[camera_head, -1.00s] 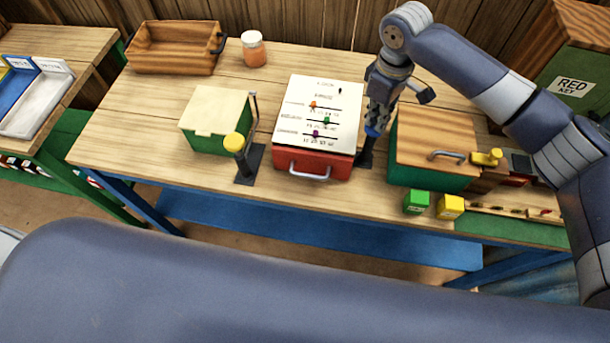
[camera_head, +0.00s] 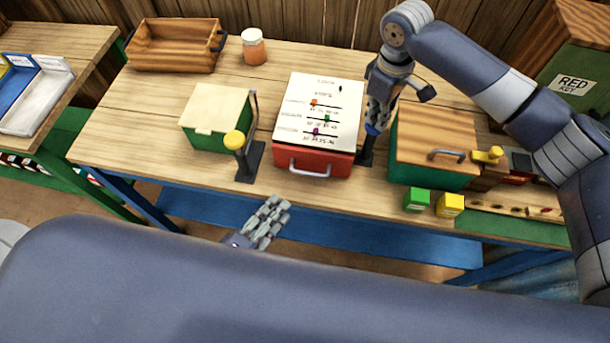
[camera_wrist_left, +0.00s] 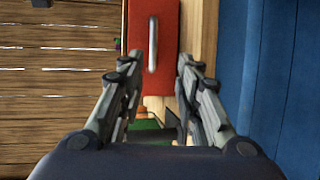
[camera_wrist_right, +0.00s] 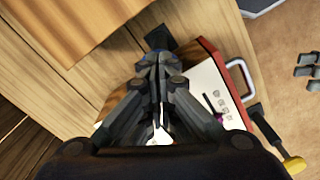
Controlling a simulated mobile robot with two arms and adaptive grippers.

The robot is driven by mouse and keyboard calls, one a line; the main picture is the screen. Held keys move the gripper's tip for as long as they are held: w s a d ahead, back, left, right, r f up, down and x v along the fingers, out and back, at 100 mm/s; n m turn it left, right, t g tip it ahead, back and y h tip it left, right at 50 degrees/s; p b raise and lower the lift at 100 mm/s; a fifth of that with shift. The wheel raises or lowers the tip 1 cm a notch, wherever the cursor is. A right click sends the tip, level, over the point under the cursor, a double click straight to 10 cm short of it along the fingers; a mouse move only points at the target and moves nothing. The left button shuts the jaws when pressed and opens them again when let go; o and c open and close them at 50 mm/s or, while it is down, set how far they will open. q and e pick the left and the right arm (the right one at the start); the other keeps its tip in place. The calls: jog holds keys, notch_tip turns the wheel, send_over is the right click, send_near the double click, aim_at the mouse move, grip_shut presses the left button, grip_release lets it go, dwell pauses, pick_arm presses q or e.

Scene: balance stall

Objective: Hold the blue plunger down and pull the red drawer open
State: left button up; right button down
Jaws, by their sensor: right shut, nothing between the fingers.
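The red drawer (camera_head: 310,161) is at the front of a white-topped box, and its pale handle (camera_head: 312,172) faces me; the drawer looks shut. The blue plunger (camera_head: 372,129) stands on a dark stand right of the box. My right gripper (camera_head: 374,122) is shut and empty, its tips at the top of the plunger; they seem to touch it. The right wrist view mostly hides the plunger behind the fingers. My left gripper (camera_head: 274,207) is open and empty, low in front of the table. In the left wrist view the handle (camera_wrist_left: 152,45) lies ahead, between the finger lines.
A yellow-topped lever (camera_head: 235,141) and a green box (camera_head: 207,142) stand left of the drawer box. A wooden-lidded green box (camera_head: 428,178) is right of the plunger. Green (camera_head: 417,200) and yellow (camera_head: 450,205) cubes sit near the front edge. The space before the drawer is free.

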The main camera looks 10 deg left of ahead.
pick_arm(q)
send_near(303, 161)
jog(key=w+d, duration=0.1)
jog(key=w+d+f, duration=0.1)
jog(key=d, duration=0.1)
jog(key=w+d, duration=0.2)
jog(key=shift+w+d+f, duration=0.1)
jog(key=shift+d+f, duration=0.05)
jog(key=shift+f, duration=0.15)
grip_shut()
